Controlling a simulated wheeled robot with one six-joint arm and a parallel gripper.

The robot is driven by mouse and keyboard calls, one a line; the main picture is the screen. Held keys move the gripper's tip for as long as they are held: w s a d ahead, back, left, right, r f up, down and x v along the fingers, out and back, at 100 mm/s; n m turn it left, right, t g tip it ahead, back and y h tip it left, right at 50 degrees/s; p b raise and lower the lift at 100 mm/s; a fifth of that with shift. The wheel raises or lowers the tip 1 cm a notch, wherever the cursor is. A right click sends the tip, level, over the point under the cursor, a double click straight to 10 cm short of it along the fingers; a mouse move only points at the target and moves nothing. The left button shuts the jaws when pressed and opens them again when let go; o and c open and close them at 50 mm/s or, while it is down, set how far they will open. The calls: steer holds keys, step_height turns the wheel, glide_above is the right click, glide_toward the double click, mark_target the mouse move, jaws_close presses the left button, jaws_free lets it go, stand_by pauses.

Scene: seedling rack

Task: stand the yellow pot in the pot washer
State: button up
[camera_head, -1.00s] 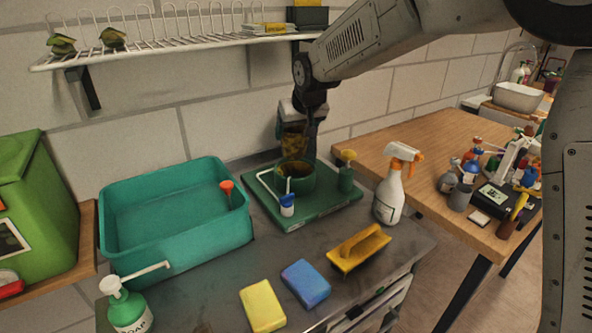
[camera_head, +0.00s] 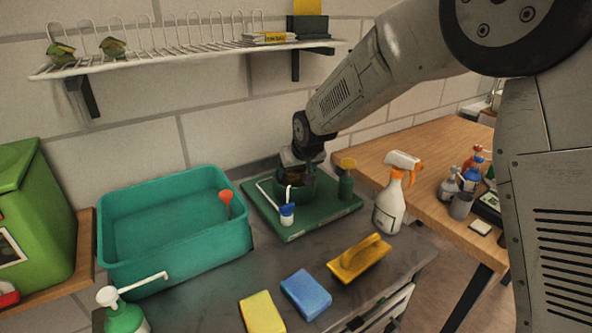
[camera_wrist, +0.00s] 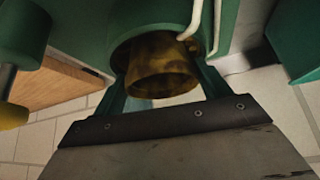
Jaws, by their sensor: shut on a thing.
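The pot washer (camera_head: 325,212) is a green base with a round green cup, a white bent tube and a small blue-and-white part. A green post with a yellow top (camera_head: 347,165) stands at its right side. The yellow pot (camera_wrist: 160,68), stained brown, shows between my fingers in the wrist view, at the mouth of the green cup. My gripper (camera_wrist: 162,85) is shut on it. In the head view my gripper (camera_head: 298,168) points down over the cup and mostly hides the pot. I cannot tell whether the pot touches the cup's bottom.
A teal tub (camera_head: 175,235) stands left of the washer, a spray bottle (camera_head: 390,205) right. A wire shelf (camera_head: 190,55) hangs above.

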steer(key=shift+f, duration=0.1)
steer(key=o, duration=0.9)
steer(key=shift+r, duration=0.4)
steer(key=shift+o, duration=0.4)
steer(key=v, duration=1.1)
steer(key=shift+s, duration=0.25)
steer(key=shift+r, duration=0.1)
steer(key=shift+d, duration=0.1)
steer(key=s+d+r+m+g+h, duration=0.1)
steer(key=s+d+r, duration=0.3)
steer(key=s+d, duration=0.6)
steer(key=s+d+m+g, duration=0.1)
steer(key=s+d, duration=0.4)
steer(key=s, duration=0.4)
steer(key=s+d+f+m+g+h, duration=0.1)
steer(key=s+d, duration=0.4)
steer(key=s, duration=0.5)
steer(key=s+d+f+m+g, duration=0.1)
steer(key=s+d, duration=0.4)
steer(key=s, duration=0.4)
steer(key=shift+s+d+m+g+h, duration=0.25)
steer(key=shift+s+m+g+h, duration=0.05)
steer(key=shift+s+g, duration=0.1)
